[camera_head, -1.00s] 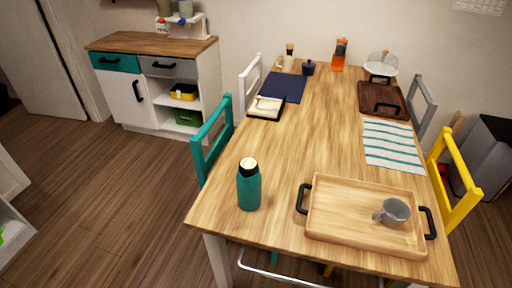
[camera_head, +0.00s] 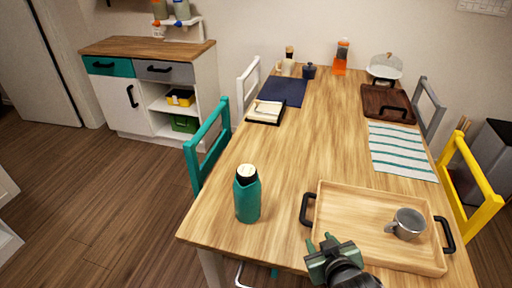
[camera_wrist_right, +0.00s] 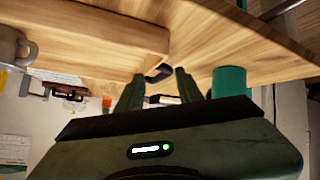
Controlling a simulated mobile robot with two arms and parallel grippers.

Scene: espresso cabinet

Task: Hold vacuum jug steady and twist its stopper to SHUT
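The vacuum jug (camera_head: 247,201) is a teal bottle with a dark collar and a pale stopper (camera_head: 246,171) on top. It stands upright near the table's front left corner; the stopper's setting is too small to read. My right gripper (camera_head: 329,243) is at the table's front edge, right of the jug and apart from it, by the tray's front left corner. Its two fingers are spread with nothing held. In the right wrist view the jug's teal body (camera_wrist_right: 229,80) shows just beside the spread fingers (camera_wrist_right: 158,88). My left gripper is not in view.
A wooden tray (camera_head: 350,225) with black handles holds a grey mug (camera_head: 406,223). A striped cloth (camera_head: 400,150), dark tray (camera_head: 386,100) and navy mat (camera_head: 282,88) lie farther back. A teal chair (camera_head: 208,145) stands at the left. The table's middle is clear.

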